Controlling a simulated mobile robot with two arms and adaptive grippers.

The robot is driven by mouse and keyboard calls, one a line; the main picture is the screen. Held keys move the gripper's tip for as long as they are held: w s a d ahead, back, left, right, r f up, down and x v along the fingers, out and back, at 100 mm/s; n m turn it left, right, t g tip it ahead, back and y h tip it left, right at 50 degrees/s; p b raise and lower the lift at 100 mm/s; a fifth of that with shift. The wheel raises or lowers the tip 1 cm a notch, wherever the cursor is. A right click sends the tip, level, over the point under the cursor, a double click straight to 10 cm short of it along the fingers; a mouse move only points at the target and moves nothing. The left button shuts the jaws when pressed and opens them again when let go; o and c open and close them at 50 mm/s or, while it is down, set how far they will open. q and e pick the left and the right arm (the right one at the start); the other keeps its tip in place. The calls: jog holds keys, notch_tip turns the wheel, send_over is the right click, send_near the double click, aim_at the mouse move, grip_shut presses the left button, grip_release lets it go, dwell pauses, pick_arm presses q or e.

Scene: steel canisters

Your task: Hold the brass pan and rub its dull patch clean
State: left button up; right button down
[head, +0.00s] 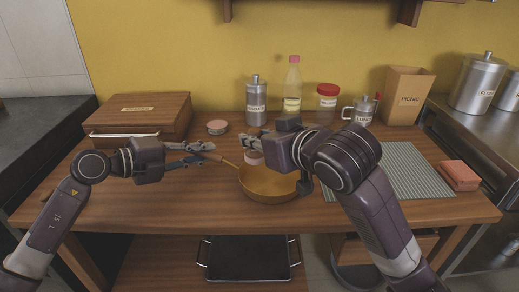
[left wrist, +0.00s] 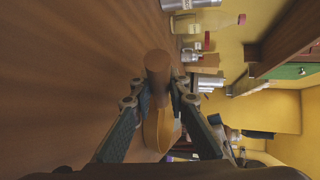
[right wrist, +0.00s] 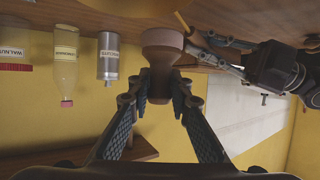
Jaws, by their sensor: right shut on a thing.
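The brass pan (head: 268,188) sits near the table's front middle, with its wooden handle (head: 211,156) pointing left. My left gripper (head: 205,152) is open, its fingers on either side of the handle. The handle end (left wrist: 158,66) shows between the fingertips in the left wrist view. My right gripper (right wrist: 160,82) is shut on the neck of a round pinkish-brown scrubber (right wrist: 161,42). The scrubber also shows in the head view (head: 254,158), at the pan's back rim. I cannot tell whether it touches the pan. The dull patch cannot be made out.
A wooden box (head: 140,114) stands at back left, with a small round tin (head: 217,127) beside it. A ribbed mat (head: 395,172) and reddish block (head: 459,175) lie right.

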pick_arm(q)
jog(key=o, duration=0.6)
